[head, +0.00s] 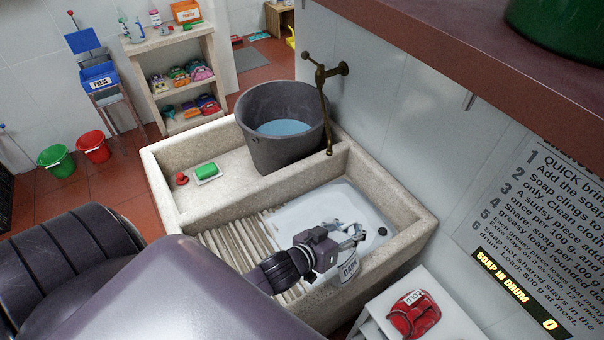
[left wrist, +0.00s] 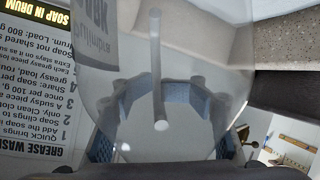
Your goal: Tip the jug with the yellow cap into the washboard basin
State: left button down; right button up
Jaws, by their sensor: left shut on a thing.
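My left gripper (head: 345,237) is shut on a pale jug (head: 349,270) with a dark-lettered label reading DARK. In the head view the jug shows below the gripper, across the near right wall of the washboard basin (head: 325,212). The jug's translucent body (left wrist: 215,50) fills the middle of the left wrist view between the blue-grey fingers (left wrist: 150,105). Its yellow cap is not visible, and I cannot tell its exact tilt. The basin has a ribbed slope on the left, a pale floor and a dark drain. My right gripper is not in view.
A grey bucket of water (head: 285,125) stands at the back compartment, beside a brass tap (head: 323,100). A green soap (head: 207,170) lies on a dish to its left. A white stand with a red bundle (head: 413,313) is right of the basin. A brown-topped ledge (head: 480,70) overhangs the right.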

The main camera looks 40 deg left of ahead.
pick_arm(q)
jog(key=shift+r+m+y, duration=0.3)
jog(key=shift+r+y, duration=0.1)
jog(key=shift+r, duration=0.05)
jog(key=shift+s+a+m+y+b, duration=0.1)
jog(key=shift+a+m+y+b, duration=0.25)
jog(key=shift+m+y, duration=0.3)
jog(key=shift+r+p, duration=0.35)
jog(key=shift+r, duration=2.6)
